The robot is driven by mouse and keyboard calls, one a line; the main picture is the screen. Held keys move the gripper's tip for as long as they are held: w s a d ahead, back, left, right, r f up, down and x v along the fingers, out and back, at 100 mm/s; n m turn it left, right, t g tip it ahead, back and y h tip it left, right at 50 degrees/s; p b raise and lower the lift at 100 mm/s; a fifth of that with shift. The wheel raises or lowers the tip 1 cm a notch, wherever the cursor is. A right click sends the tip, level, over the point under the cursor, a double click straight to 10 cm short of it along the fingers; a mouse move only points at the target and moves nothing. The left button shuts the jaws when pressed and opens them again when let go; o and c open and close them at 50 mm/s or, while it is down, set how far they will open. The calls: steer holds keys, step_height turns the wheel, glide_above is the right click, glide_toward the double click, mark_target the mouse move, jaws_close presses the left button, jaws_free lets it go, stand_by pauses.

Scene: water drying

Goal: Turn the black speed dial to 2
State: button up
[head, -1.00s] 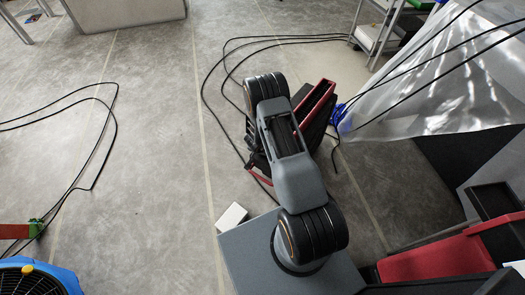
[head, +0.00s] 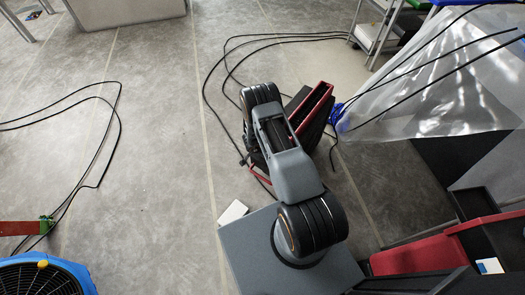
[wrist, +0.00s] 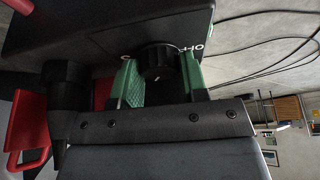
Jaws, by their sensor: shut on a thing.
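In the wrist view, the black speed dial (wrist: 157,58) is on the underside edge of a dark machine housing, as pictured. White markings show on both sides of the dial; I cannot read its setting. My gripper (wrist: 158,78) has green finger pads, one on each side of the dial, and is shut on it. In the head view, my arm reaches over a red and black machine (head: 315,105), and the gripper and dial are hidden behind the arm.
A blue fan (head: 70,268) stands at lower left. Black cables (head: 225,60) lie on the concrete floor. Clear plastic sheeting (head: 440,85) hangs at upper right, near a cart (head: 372,40). The floor left of my arm is mostly clear.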

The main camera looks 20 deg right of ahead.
steer(key=o, duration=0.9)
steer(key=shift+o, duration=0.2)
steer(key=shift+r, duration=0.15)
steer(key=p+v, duration=0.4)
steer(key=v, duration=0.9)
steer(key=shift+r, duration=0.25)
steer(key=shift+a, duration=0.15)
